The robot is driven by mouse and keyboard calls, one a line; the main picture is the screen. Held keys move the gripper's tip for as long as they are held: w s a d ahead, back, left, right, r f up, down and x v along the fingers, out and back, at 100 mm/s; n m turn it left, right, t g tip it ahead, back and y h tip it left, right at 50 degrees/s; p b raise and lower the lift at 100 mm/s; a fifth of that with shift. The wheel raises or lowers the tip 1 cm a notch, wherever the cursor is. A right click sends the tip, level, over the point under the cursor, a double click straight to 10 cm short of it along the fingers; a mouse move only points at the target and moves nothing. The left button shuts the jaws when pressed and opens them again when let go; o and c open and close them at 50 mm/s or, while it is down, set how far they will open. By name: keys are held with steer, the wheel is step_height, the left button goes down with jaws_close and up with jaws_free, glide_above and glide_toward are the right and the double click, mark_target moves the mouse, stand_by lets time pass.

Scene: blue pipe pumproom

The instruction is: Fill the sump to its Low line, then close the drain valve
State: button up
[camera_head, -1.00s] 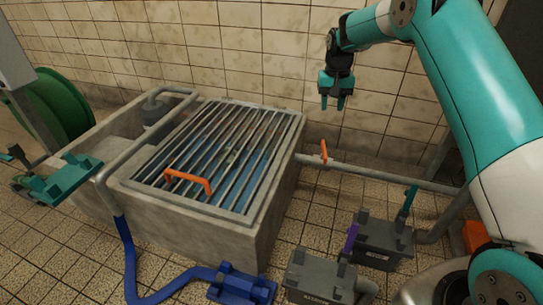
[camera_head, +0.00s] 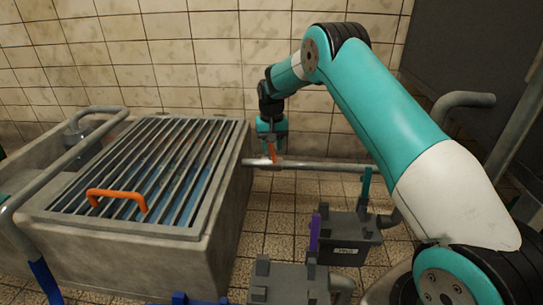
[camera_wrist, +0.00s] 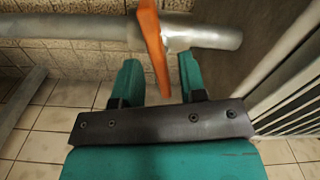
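The concrete sump (camera_head: 205,262) stands at the left in the head view under a barred metal grate (camera_head: 236,135) with an orange handle (camera_head: 118,193). Blue shows between the bars; no Low line can be made out. A grey pipe (camera_head: 325,166) runs from the sump's right side. On it is a valve with an orange lever (camera_head: 273,153), standing across the pipe. My gripper (camera_head: 271,143) is at this lever, pointing down. In the wrist view the orange lever (camera_wrist: 152,45) passes between my gripper's fingers (camera_wrist: 158,75), with gaps visible on both sides.
Grey boxes with a purple lever (camera_head: 314,233) and a teal lever (camera_head: 366,187) stand on the floor at the right front. A tiled wall (camera_head: 180,60) closes the back. Tiled floor is clear beneath the pipe.

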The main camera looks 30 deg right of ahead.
steer(key=shift+f, duration=0.6)
jaws_close()
steer(key=shift+r, duration=0.2)
